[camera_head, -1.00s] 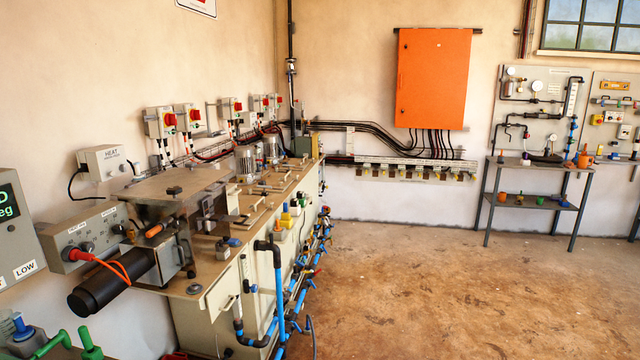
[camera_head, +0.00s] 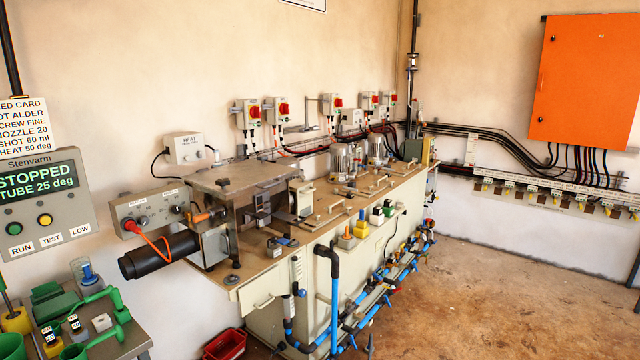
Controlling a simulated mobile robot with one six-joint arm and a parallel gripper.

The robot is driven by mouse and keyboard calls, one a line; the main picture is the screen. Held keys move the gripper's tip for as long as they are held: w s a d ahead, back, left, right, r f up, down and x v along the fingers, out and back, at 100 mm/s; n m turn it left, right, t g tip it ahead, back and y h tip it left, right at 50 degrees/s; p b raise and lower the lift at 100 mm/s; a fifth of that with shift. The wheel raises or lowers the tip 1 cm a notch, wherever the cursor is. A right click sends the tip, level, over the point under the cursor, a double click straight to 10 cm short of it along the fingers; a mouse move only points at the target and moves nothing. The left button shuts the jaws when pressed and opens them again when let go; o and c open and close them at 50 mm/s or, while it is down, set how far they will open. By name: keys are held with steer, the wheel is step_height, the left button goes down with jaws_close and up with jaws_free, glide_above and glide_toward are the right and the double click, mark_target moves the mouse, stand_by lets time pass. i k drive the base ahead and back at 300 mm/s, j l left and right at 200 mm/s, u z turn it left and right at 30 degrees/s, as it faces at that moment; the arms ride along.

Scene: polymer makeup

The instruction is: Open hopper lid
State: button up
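The machine with the flat grey-brown top plate (camera_head: 240,176) stands on the left end of the long bench. A small dark knob (camera_head: 223,182) sits on the plate, which lies flat. It may be the hopper lid, but I cannot tell for sure. Several flat covers with bar handles, such as one cover (camera_head: 328,207), lie closed along the bench top to the right. A black cylinder (camera_head: 160,256) juts out from the machine's left side. My gripper is not in view.
A control panel (camera_head: 45,205) reading "STOPPED, TUBE 25 deg" hangs at left. Below it a grey table (camera_head: 135,335) holds green pipework and small containers. A red crate (camera_head: 226,345) is on the floor by the bench. Blue pipes (camera_head: 334,300) stick out in front. Floor at right is clear.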

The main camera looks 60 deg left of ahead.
mark_target(247, 176)
steer(key=i+j+u, duration=0.2)
steer(key=i+u, duration=0.6)
steer(key=i, duration=0.25)
steer(key=i+l+u, duration=0.15)
steer(key=i+u, duration=0.25)
steer(key=i, duration=0.15)
steer(key=i+l+u, duration=0.3)
steer(key=i+u, duration=0.15)
steer(key=i+j+u, duration=0.5)
steer(key=i+u, duration=0.3)
steer(key=i, duration=0.2)
steer(key=i+u, duration=0.4)
steer(key=i+j+z, duration=0.1)
steer(key=i+j, duration=0.2)
